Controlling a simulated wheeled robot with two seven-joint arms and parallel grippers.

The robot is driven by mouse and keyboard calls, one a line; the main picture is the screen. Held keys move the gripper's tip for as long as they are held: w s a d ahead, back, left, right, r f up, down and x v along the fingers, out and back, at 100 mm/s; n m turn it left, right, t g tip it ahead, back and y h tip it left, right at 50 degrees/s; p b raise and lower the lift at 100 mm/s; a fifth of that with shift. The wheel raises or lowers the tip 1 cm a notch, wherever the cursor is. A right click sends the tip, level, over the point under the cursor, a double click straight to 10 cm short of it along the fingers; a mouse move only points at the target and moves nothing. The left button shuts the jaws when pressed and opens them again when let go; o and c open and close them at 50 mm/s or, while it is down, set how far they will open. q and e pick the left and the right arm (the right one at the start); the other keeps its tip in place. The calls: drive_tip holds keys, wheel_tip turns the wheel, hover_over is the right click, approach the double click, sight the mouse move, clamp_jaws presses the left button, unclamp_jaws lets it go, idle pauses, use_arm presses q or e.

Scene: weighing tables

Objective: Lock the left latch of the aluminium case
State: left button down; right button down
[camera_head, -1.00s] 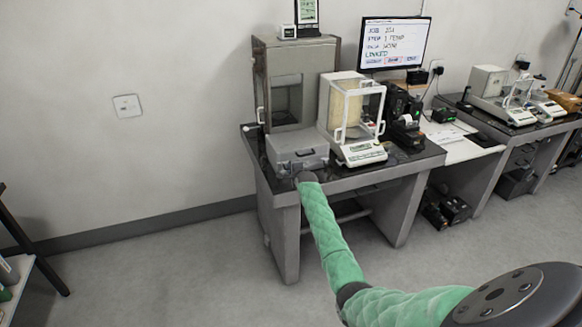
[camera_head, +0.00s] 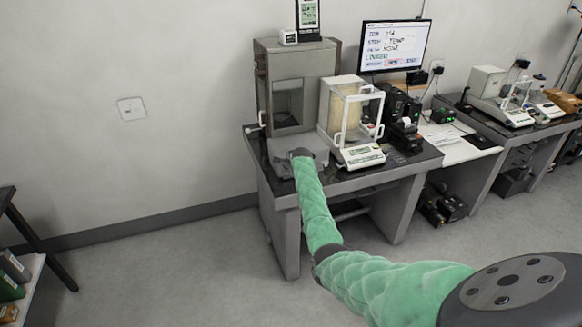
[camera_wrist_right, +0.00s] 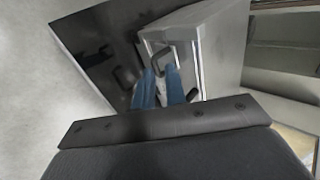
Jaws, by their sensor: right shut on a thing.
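In the right wrist view the case (camera_wrist_right: 213,40) is close ahead. My right gripper (camera_wrist_right: 162,76) has its blue fingers at the case's front, closed around a dark fitting (camera_wrist_right: 159,60). I cannot tell whether this fitting is a latch or the handle. The left latch cannot be made out for certain. In the head view my right gripper's fingers are hidden behind the wrist. My left gripper is not in view.
A tall grey cabinet (camera_head: 295,62) stands behind the case. A white balance with a glass shield (camera_head: 362,110) stands close to its right. The table (camera_head: 400,165) has a monitor (camera_head: 394,45) behind it.

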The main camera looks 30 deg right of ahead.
drive_tip(key=shift+w+r+g+y+p, duration=0.15)
drive_tip(key=shift+w+g+y+p, duration=0.2)
drive_tip(key=shift+g, duration=0.65)
drive_tip(key=shift+w, duration=0.1)
drive_tip(key=c, duration=1.5)
unclamp_jaws()
drive_tip(key=shift+w+d, duration=0.1)
drive_tip(key=shift+w, duration=0.05)
drive_tip(key=shift+r, duration=0.2)
